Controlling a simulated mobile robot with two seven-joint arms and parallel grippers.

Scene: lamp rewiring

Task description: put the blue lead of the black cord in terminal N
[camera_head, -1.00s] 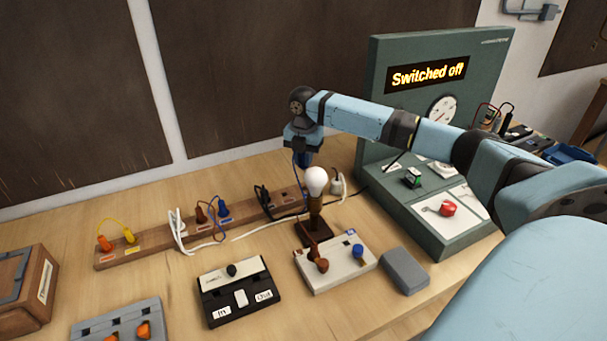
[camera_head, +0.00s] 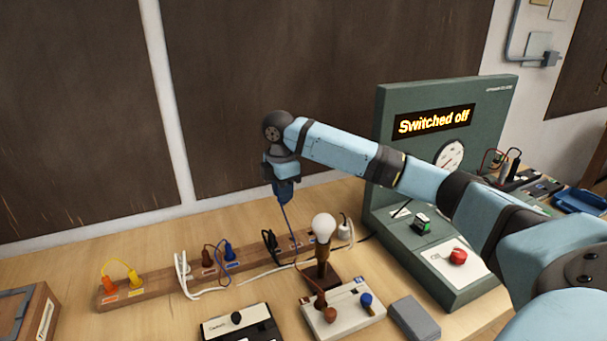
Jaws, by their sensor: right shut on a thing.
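My right gripper (camera_head: 282,178) is shut on the blue lead's dark blue plug (camera_head: 285,194), held in the air above the back of the bench. The thin blue lead (camera_head: 287,222) hangs from it down toward the lamp; its lower end is hard to follow. The pale terminal block (camera_head: 338,324) stands in front of the lamp. A brown plug (camera_head: 329,314) sits on its left side and a blue post (camera_head: 366,300) on its right. The letter N is too small to read. The black cord (camera_head: 272,243) shows by the wooden rail. My left gripper is out of view.
The wooden rail (camera_head: 158,289) holds several coloured plugs. The lamp's bulb (camera_head: 323,226) stands upright behind the block. A grey box (camera_head: 414,318), a black switch box (camera_head: 240,325) and the green tester (camera_head: 384,109), reading "Switched off", stand around it.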

